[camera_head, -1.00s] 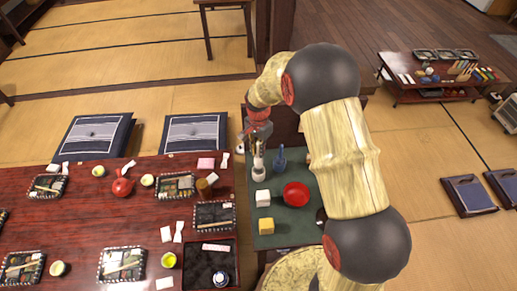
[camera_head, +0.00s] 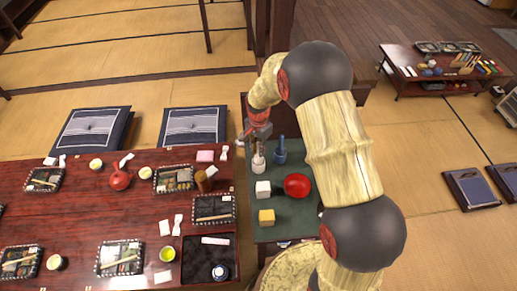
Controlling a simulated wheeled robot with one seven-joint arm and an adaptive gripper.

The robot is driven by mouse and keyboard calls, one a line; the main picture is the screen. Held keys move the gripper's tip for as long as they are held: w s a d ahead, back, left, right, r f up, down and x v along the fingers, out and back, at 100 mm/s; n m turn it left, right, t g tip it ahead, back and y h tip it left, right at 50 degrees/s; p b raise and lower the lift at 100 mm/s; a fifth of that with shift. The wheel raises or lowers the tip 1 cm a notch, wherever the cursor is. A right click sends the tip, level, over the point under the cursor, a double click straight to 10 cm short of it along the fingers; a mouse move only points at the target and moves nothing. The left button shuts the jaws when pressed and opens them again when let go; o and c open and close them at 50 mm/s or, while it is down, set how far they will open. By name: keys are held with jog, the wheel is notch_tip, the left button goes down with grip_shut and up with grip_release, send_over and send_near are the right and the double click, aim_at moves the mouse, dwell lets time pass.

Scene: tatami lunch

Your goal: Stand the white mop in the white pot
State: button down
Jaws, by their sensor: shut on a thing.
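My gripper (camera_head: 258,134) is at the left back of the green mat, at the end of my raised arm. It is shut on the white mop (camera_head: 259,149), which hangs upright below it, small and partly hidden. The white pot (camera_head: 258,167) stands on the mat directly under the mop. The mop's lower end meets the pot's mouth in the picture; I cannot tell how deep it sits inside. A blue mop or brush (camera_head: 281,143) stands in a blue pot (camera_head: 281,157) just to the right.
A dark red table (camera_head: 70,220) set with trays and a red teapot (camera_head: 121,181) lies to the left. My arm covers the mat's right side.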

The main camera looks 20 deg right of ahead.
jog(key=c, duration=1.8)
grip_release()
jog(key=shift+o, duration=0.2)
notch_tip(320, 180, up, 12)
